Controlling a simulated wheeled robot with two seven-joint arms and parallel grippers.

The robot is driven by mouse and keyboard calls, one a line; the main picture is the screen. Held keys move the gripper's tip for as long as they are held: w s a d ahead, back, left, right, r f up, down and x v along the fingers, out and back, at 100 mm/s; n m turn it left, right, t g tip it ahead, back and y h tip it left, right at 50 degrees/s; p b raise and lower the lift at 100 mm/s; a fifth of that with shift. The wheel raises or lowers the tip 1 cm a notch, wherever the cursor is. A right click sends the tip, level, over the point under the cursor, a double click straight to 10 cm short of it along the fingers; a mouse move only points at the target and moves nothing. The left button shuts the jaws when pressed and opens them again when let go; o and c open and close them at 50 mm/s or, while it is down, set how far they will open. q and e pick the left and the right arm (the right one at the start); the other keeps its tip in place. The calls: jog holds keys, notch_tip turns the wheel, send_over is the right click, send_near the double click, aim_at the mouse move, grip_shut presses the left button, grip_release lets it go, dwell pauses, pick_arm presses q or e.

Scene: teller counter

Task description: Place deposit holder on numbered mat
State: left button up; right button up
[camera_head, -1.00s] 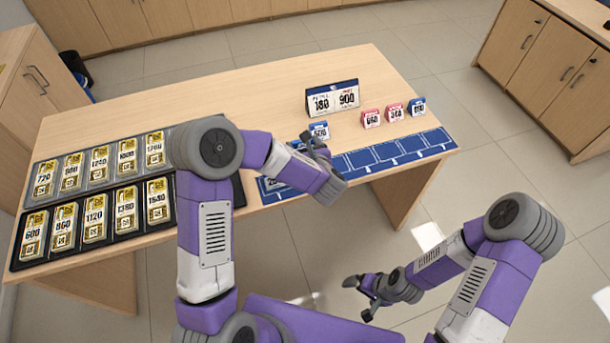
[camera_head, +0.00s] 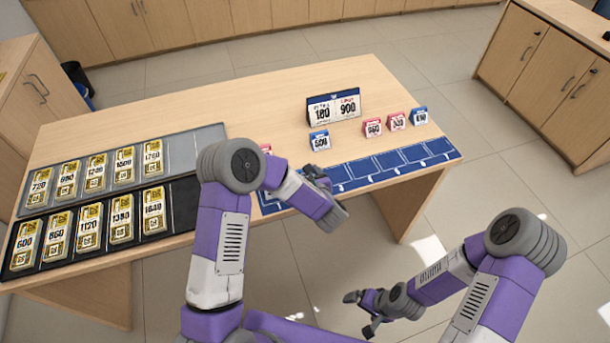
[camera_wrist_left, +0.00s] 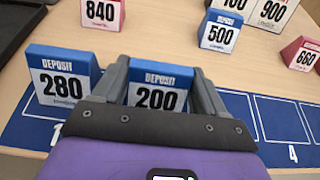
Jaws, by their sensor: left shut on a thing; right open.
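My left gripper (camera_head: 318,175) is shut on a blue deposit holder marked 200 (camera_wrist_left: 158,86), seen between its fingers in the left wrist view. It is over the near left part of the blue numbered mat (camera_head: 395,163); I cannot tell whether the holder touches the mat. Left of it, a blue holder marked 280 (camera_wrist_left: 63,80) stands upright on the mat near the number 1; my arm hides it in the head view. A blue holder marked 500 (camera_head: 320,140) stands behind the mat. My right gripper (camera_head: 358,314) is open and empty, low in front of the table.
Red holders stand behind the mat: 840 (camera_wrist_left: 102,10), 660 (camera_head: 373,127) and another (camera_head: 397,121). A blue holder (camera_head: 419,116) is beside them. A sign (camera_head: 333,106) with 900 stands behind. Trays (camera_head: 182,150) of gold packs fill the table's left. The mat's right part is bare.

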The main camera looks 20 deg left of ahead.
pick_arm(q)
jog(key=shift+f+b, duration=0.15)
jog(key=shift+b, duration=0.15)
jog(key=o, duration=1.1)
jog(key=shift+c, duration=0.2)
jog(key=shift+r+p, duration=0.35)
jog(key=shift+p, duration=0.1)
jog(key=p+v, duration=0.1)
jog(key=v, duration=1.1)
jog(key=shift+f, duration=0.2)
